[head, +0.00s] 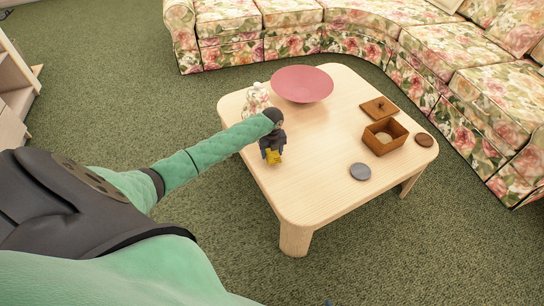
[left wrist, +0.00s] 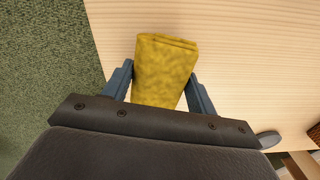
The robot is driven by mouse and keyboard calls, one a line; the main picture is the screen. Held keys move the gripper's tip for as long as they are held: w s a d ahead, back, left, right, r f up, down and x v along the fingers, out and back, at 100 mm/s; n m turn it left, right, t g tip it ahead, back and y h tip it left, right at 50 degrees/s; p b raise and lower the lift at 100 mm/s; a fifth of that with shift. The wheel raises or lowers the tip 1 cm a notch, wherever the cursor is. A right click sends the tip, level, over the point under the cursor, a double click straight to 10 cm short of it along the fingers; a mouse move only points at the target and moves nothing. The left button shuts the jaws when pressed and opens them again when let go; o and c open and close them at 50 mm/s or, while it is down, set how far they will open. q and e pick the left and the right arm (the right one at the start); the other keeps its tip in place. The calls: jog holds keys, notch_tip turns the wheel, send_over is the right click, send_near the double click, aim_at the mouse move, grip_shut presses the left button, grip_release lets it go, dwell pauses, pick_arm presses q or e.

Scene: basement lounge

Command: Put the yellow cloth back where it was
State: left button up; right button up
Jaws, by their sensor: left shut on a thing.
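The yellow cloth (left wrist: 165,68) is a folded, mottled yellow piece between the two fingers of my left gripper (left wrist: 161,88) in the left wrist view. In the head view the cloth (head: 273,157) shows just below my left gripper (head: 272,154), over the left part of the light wooden table (head: 317,187). My left gripper is shut on the cloth. I cannot tell whether the cloth touches the tabletop. My right gripper is in neither view.
On the table are a pink bowl (head: 302,84), a floral item (head: 257,99) partly behind my arm, an open wooden box (head: 385,136), its likely lid (head: 380,107), a brown disc (head: 424,140) and a grey disc (head: 360,171). The front middle is clear. A floral sofa (head: 421,62) curves behind.

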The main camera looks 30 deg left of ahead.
pick_arm(q)
jog(key=shift+f, duration=1.35)
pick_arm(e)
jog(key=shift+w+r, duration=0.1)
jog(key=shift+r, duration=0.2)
pick_arm(q)
jog(key=shift+f, duration=0.15)
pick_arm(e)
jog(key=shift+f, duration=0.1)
pick_arm(q)
jog(key=o, duration=0.9)
jog(key=shift+o, duration=0.2)
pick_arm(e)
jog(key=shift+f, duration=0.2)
pick_arm(q)
notch_tip(320, 180, up, 11)
jog(key=shift+r, duration=0.7)
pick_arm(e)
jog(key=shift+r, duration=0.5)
